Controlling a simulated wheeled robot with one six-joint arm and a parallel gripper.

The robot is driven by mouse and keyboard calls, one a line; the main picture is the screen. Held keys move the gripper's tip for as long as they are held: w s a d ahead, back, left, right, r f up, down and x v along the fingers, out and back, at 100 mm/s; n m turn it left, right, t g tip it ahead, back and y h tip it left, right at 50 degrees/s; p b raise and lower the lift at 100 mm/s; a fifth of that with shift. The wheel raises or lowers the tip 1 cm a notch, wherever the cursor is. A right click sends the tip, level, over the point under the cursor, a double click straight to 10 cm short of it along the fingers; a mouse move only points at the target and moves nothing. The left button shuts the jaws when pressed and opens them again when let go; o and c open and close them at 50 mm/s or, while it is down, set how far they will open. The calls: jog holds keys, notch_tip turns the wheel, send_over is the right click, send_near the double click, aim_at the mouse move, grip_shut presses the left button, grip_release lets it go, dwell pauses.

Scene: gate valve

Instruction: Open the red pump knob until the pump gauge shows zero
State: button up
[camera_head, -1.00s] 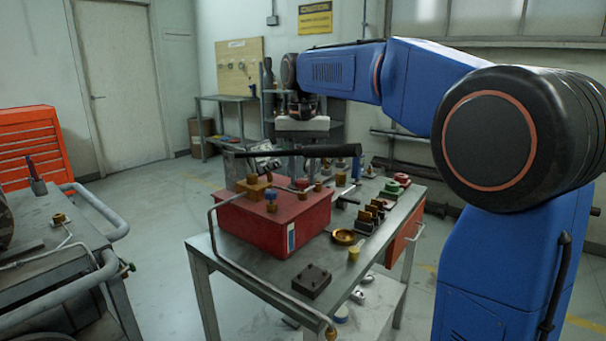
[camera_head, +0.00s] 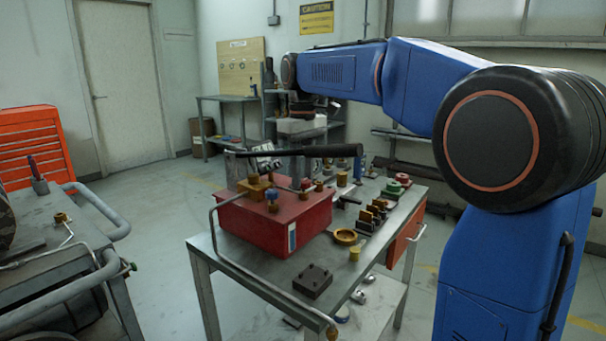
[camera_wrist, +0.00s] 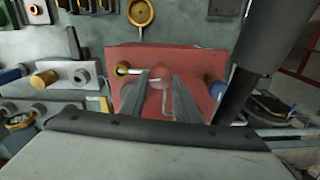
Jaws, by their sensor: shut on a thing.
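The red pump box (camera_head: 270,222) stands on the metal table, with a long black handle (camera_head: 310,151) lying level above it. The small red knob (camera_head: 305,184) is on top of the box, beside brass and blue fittings. In the wrist view my gripper (camera_wrist: 160,82) has both grey fingers over the red box (camera_wrist: 125,55), closed around the red knob (camera_wrist: 158,80), which shows between them. The handle (camera_wrist: 262,45) passes at the right. In the head view my fingers are largely hidden behind the handle. A round gauge (camera_head: 266,163) sits behind the box; its reading is too small to tell.
A blue knob (camera_head: 272,196) sits on the box near the handle. A brass dish (camera_head: 345,237), a dark block (camera_head: 312,281) and several valve parts lie on the table (camera_head: 270,268). A second bench (camera_head: 40,255) stands at the left, with open floor between.

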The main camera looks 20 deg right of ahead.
aim_at(303, 180)
jog(key=shift+n, duration=0.9)
jog(key=o, duration=1.1)
jog(key=shift+c, duration=0.2)
notch_tip(303, 180, up, 17)
jog(key=shift+r, duration=0.2)
